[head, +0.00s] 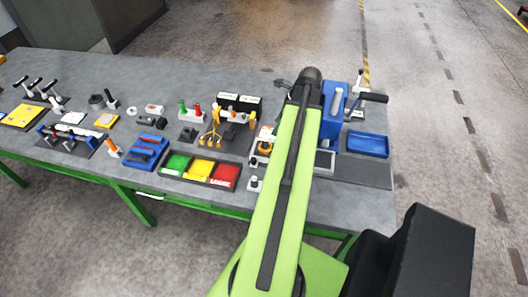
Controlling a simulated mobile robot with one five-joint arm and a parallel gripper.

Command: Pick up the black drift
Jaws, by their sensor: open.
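A small upright black peg-like piece (111,97) stands towards the left back of the grey workbench (220,87). It looks most like the black drift, but it is too small to be sure. A pale base shows under it. My green arm reaches over the right part of the bench, well to the right of this piece.
Green, yellow and red bins (201,168) lie at the front edge. A blue tray (367,144) and a blue press (334,103) with a black-gripped handle are at the right. A grey ring (96,102) sits beside the black piece. Bare bench shows along the back.

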